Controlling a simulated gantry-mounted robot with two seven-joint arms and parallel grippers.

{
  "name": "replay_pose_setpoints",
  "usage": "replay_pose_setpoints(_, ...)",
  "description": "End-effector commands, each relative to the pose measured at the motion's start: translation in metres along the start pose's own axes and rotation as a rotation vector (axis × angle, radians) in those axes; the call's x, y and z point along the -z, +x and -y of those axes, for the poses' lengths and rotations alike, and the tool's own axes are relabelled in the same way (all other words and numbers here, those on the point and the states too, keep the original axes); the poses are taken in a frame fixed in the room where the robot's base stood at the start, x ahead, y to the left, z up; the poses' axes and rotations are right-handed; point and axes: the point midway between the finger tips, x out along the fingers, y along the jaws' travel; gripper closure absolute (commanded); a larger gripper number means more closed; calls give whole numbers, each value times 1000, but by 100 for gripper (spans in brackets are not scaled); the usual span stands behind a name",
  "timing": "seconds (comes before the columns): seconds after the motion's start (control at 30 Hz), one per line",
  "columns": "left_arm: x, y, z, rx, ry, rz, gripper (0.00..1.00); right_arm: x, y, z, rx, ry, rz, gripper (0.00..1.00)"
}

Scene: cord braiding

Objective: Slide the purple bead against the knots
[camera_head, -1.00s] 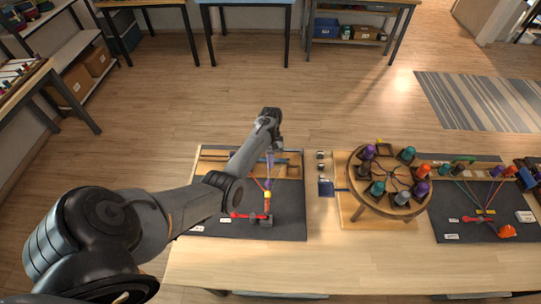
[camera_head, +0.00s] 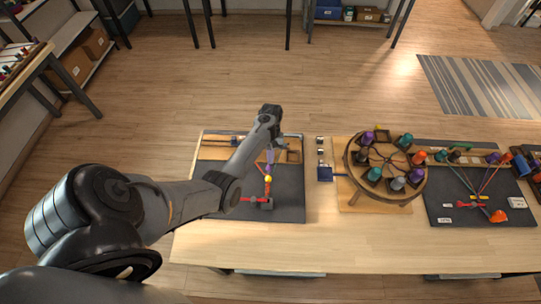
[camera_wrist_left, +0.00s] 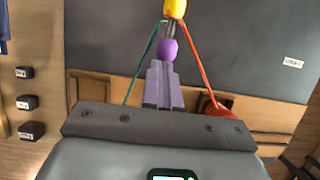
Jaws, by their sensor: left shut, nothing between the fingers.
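The purple bead (camera_wrist_left: 168,49) sits on a cord in the left wrist view, close to the yellow bead (camera_wrist_left: 175,8) but with a gap between them. The yellow bead also shows in the head view (camera_head: 268,179). My left gripper (camera_wrist_left: 164,68) is shut, with its fingertips right behind the purple bead; nothing is between them, and I cannot tell whether they touch the bead. A teal cord (camera_wrist_left: 142,62) and an orange cord (camera_wrist_left: 200,68) spread on either side. The knots are not clearly visible. My right gripper is not in view.
A red clamp (camera_head: 253,199) lies on the dark mat (camera_head: 220,206) near the table's front. A round braiding stand (camera_head: 392,192) with several bobbins stands to the right. A second mat (camera_head: 440,205) with cords lies farther right. The front table strip is clear.

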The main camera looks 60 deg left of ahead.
Motion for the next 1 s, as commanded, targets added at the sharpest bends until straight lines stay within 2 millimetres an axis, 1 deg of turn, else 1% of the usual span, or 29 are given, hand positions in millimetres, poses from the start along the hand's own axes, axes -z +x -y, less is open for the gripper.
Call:
replay_pose_setpoints(0.03, -5, -3, 0, 1, 0, 3, 100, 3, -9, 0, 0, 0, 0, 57)
replay_pose_setpoints(0.1, -10, -3, 0, 1, 0, 4, 100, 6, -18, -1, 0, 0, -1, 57)
replay_pose_setpoints(0.2, -15, 0, 0, 1, 0, 3, 100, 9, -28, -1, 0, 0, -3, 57)
replay_pose_setpoints(0.27, -16, 3, 0, 1, 0, 3, 100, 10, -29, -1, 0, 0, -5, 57)
replay_pose_setpoints(0.6, -14, 6, 0, 1, 0, 1, 100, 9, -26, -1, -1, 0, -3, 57)
replay_pose_setpoints(0.73, -9, 5, 1, 1, -1, 0, 100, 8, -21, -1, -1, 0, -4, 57)
replay_pose_setpoints(0.87, 5, 2, 2, -1, -3, -1, 100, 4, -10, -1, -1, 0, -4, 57)
replay_pose_setpoints(1.0, 26, -4, 5, -3, -7, -2, 100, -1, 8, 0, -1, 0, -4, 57)
